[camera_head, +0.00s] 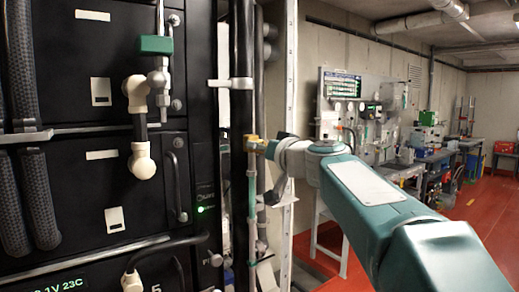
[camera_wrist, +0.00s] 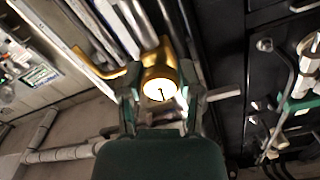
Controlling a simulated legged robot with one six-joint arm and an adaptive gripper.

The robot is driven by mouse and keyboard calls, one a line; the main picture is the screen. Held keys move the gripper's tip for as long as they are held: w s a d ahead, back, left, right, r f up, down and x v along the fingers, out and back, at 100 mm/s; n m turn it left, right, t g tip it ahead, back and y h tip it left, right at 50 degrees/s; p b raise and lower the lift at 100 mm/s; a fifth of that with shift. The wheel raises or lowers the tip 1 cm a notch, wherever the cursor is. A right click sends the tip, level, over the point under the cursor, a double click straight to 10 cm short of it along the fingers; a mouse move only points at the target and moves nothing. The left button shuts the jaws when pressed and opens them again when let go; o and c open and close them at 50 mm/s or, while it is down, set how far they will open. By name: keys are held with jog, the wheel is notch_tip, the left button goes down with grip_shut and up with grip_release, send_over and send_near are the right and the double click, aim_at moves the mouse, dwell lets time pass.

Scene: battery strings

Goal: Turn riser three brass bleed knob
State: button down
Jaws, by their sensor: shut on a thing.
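The brass bleed knob (camera_wrist: 160,82) shows in the wrist view as a round, bright brass face with a dark slot or mark. It sits on brass fittings at vertical pipework. My gripper (camera_wrist: 158,108) is shut on the knob, with a dark finger on each side of it. In the head view my gripper (camera_head: 272,148) reaches left to the brass fitting (camera_head: 254,143) on a thin riser beside the black cabinet. The knob itself is small there and partly hidden by the gripper. No riser number is readable.
Black battery cabinets (camera_head: 95,95) with thick hoses and cream pipe elbows (camera_head: 141,160) stand at the left. A grey metal post (camera_head: 289,90) rises close behind my wrist. A panel and workbench (camera_head: 345,110) stand further back. Red floor (camera_head: 480,215) is open at the right.

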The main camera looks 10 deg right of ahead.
jog(key=m, duration=1.3)
jog(key=shift+m, duration=0.3)
jog(key=m, duration=0.3)
jog(key=shift+m, duration=0.3)
jog(key=m, duration=0.4)
jog(key=shift+w+f+m, duration=0.1)
jog(key=shift+m, duration=0.2)
jog(key=m, duration=0.3)
jog(key=shift+m, duration=0.3)
jog(key=m, duration=0.4)
jog(key=shift+m, duration=2.2)
